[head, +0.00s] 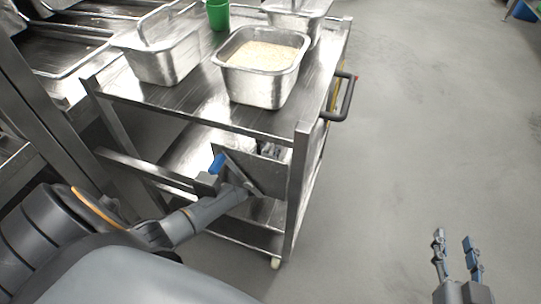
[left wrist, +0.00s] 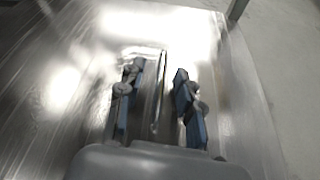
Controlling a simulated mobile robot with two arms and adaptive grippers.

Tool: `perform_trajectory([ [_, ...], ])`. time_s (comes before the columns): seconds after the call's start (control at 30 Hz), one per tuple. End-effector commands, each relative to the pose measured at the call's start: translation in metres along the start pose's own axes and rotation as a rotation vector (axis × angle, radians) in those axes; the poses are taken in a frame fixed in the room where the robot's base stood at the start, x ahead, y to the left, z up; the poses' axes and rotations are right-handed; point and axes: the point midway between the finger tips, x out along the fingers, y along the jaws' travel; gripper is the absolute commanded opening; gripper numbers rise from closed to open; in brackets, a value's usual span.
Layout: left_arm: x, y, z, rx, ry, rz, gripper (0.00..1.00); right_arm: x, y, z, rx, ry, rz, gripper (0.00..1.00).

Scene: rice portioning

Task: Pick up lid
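A thin metal lid (left wrist: 158,92) stands edge-on between the two blue-padded fingers of my left gripper (left wrist: 158,88) in the left wrist view. There is a visible gap on each side of it, so the fingers are open around it and do not appear to touch it. In the head view my left gripper (head: 230,168) reaches in over the cart's lower shelf, beside a grey metal panel (head: 268,166) that looks like the lid. The gripper partly hides it. My right gripper (head: 455,246) is open and empty over the floor at the lower right.
The steel cart (head: 185,108) carries a metal pan of rice (head: 258,88), another metal pan (head: 165,62) and a green cup (head: 218,14) on top. Its corner post (head: 298,190) and top shelf stand close to my left arm. The floor at right is clear.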

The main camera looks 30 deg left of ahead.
Motion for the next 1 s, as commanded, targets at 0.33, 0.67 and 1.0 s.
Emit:
perform_trajectory([
  [0.33, 0.0012, 0.0, -0.0002, -0.001, 0.001, 0.0, 0.23, 0.0004, -0.0005, -0.0033, 0.0, 0.016, -0.001, 0.4],
  [0.67, 0.0012, 0.0001, 0.0006, -0.001, 0.0, 0.0, 0.0, 0.0003, -0.0003, -0.0029, 0.0, 0.014, 0.0, 0.4],
  [1.0, 0.0007, 0.0017, 0.0023, -0.001, 0.0, 0.001, 0.0, -0.0002, 0.0001, -0.0002, 0.0, -0.008, 0.0, 0.4],
])
